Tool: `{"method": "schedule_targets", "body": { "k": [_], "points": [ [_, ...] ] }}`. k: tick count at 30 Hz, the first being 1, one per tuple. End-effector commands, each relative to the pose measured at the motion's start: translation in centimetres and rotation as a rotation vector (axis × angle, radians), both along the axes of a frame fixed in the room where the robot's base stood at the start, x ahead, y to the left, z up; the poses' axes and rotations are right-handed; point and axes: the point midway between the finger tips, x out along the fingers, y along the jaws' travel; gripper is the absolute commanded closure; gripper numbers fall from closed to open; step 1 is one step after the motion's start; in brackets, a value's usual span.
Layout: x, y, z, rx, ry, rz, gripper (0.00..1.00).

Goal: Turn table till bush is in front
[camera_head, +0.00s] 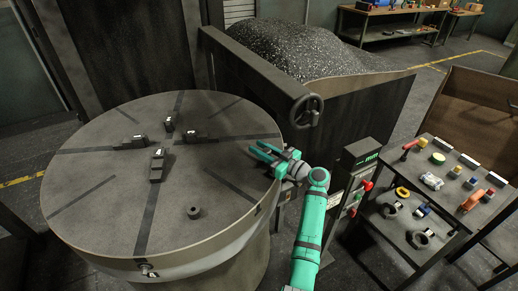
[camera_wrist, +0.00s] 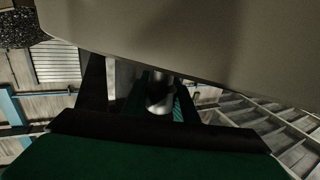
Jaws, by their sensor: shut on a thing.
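The round grey table (camera_head: 100,220) with dark slots fills the left of the head view. The bush (camera_head: 194,212), a small dark ring, stands on its top near the front, right of the front slot. My green gripper (camera_head: 262,151) is at the table's right rim, with its fingers reaching over or beside the edge. In the wrist view my gripper (camera_wrist: 160,100) is shut on a metal handle knob (camera_wrist: 160,92) just under the pale table rim (camera_wrist: 190,35). A similar knob (camera_head: 147,270) sticks out of the front rim.
Several dark clamp blocks (camera_head: 157,165) stand around the table's centre. A bin of dark grit (camera_head: 300,50) with a handwheel (camera_head: 306,111) is behind. A control post (camera_head: 352,175) and a shelf of parts (camera_head: 430,200) stand close at the right.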

Motion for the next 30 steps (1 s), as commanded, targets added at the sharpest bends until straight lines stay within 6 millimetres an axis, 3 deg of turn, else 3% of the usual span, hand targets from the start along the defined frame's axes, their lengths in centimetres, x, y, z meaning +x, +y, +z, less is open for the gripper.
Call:
{"method": "schedule_targets", "body": {
  "k": [1,4,5,6,7,19,30],
  "points": [
    [-0.4,1.6,-0.5,-0.005,0.008,0.030,1.00],
    [-0.4,1.5,-0.5,-0.005,0.008,0.028,1.00],
    [-0.4,1.5,-0.5,-0.005,0.008,0.028,0.67],
    [-0.3,1.4,-0.5,-0.005,0.008,0.027,0.57],
    [-0.3,1.3,-0.4,-0.004,0.007,0.025,0.55],
    [-0.7,0.3,-0.3,-0.003,0.005,0.016,0.55],
    [-4.8,-4.5,-0.4,-0.003,0.005,0.019,0.55]
  ]
}}
